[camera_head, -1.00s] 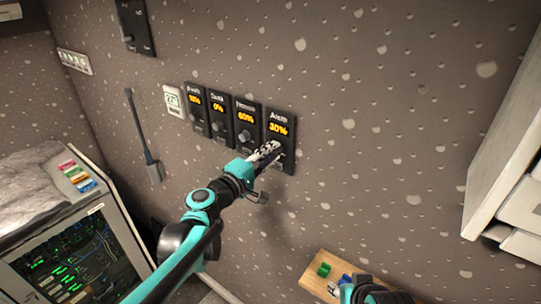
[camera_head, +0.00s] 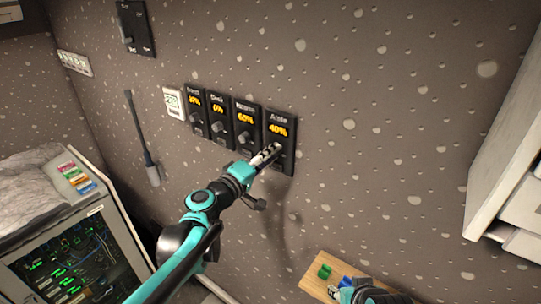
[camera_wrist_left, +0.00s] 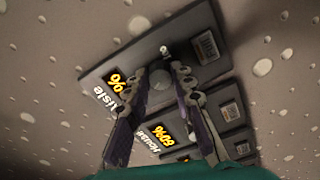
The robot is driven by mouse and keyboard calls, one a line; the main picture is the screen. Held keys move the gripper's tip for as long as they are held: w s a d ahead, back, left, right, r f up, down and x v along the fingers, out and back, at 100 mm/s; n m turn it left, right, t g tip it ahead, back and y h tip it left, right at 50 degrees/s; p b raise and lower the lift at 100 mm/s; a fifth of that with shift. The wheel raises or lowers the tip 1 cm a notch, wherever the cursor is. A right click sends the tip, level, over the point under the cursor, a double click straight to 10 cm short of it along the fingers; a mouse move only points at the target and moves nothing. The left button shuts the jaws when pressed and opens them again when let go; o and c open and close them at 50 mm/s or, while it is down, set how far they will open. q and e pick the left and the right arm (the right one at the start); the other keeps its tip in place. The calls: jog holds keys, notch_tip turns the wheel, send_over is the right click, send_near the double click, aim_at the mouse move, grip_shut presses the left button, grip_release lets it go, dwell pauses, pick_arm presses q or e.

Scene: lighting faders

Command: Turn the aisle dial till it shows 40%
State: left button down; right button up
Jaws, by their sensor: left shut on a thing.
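The aisle dial's dark panel (camera_head: 283,165) is the rightmost of the row on the wall, and its yellow display (camera_head: 278,130) reads 40%. My left gripper (camera_head: 276,149) reaches the panel from below left and hides the knob in the head view. In the left wrist view the grey round knob (camera_wrist_left: 160,79) sits between the two fingertips of the left gripper (camera_wrist_left: 167,73), which is shut on it. The aisle display is partly covered by a finger there. Part of my right arm shows at the bottom edge of the head view, its gripper unclear.
The house panel (camera_head: 246,117) reading 60% stands close left of the aisle panel. Further left are a panel at 0%, another with an unclear number, and a white thermostat (camera_head: 174,103). A wooden shelf (camera_head: 318,283) with small blocks is below. The wall right of the dials is clear.

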pick_arm(q)
jog(key=shift+f, duration=0.1)
jog(key=c, duration=1.3)
grip_release()
jog(key=shift+s, duration=0.1)
jog(key=v, duration=1.2)
